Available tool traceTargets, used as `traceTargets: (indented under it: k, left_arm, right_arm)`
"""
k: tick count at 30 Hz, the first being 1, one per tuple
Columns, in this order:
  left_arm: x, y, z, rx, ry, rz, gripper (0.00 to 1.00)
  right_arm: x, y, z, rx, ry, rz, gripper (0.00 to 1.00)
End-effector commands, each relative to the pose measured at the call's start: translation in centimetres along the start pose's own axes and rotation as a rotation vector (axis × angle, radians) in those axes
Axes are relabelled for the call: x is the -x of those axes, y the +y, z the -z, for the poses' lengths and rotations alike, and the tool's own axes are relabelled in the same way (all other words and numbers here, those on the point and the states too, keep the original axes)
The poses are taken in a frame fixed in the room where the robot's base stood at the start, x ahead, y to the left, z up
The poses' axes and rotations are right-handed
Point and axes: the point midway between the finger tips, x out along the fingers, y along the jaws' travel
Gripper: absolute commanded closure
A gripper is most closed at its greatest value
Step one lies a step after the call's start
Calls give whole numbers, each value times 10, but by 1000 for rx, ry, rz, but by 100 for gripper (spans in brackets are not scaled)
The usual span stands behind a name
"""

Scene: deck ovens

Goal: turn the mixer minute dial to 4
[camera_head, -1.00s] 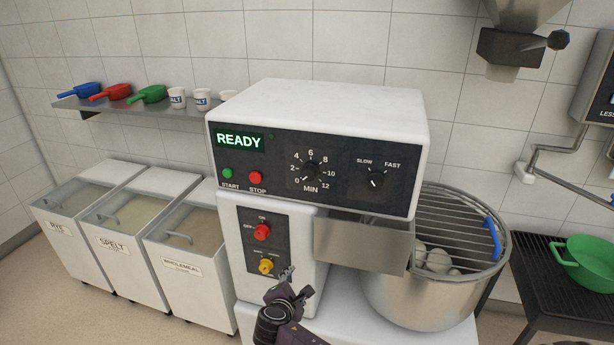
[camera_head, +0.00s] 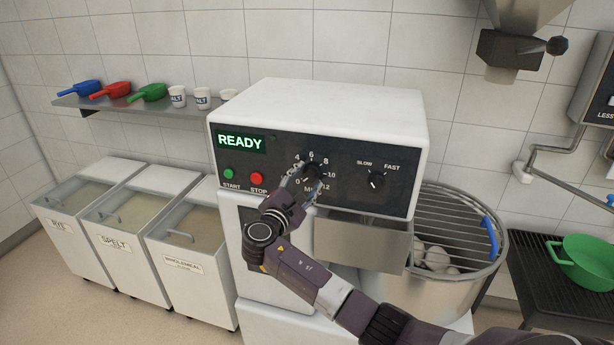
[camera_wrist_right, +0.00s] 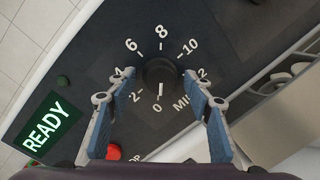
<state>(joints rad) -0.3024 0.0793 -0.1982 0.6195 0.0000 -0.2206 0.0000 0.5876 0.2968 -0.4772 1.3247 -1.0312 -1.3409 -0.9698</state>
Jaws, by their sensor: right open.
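The mixer minute dial (camera_head: 313,169) is a black round knob on the dark control panel. Its numbers run from 0 to 12, and MIN is printed below. In the right wrist view the dial (camera_wrist_right: 160,72) lies ahead between the fingertips, and its white mark points towards 0. My right gripper (camera_head: 304,181) is open in front of the dial and partly covers it in the head view. In the right wrist view the open fingers (camera_wrist_right: 160,88) stand on either side of the knob, with visible gaps; I cannot tell their depth. My left gripper is out of view.
Green START (camera_head: 228,173) and red STOP (camera_head: 258,178) buttons sit left of the dial. The display (camera_head: 240,141) reads READY. The speed knob (camera_head: 376,180) is to the right. The guarded mixer bowl (camera_head: 425,295) stands below right.

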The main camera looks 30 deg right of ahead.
Motion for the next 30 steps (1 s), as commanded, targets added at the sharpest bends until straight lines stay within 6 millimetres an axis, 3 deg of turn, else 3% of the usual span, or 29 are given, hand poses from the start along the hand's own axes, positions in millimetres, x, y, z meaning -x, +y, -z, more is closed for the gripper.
traceTargets:
  k: [10, 21, 30]
  left_arm:
    - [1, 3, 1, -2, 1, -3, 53]
    - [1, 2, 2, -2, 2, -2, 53]
    - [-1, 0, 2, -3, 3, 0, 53]
  right_arm:
    - [-6, 0, 0, -1, 1, 1, 53]
    - [-6, -1, 0, 0, 1, 1, 93]
    - [-6, -1, 1, -18, 2, 2, 95]
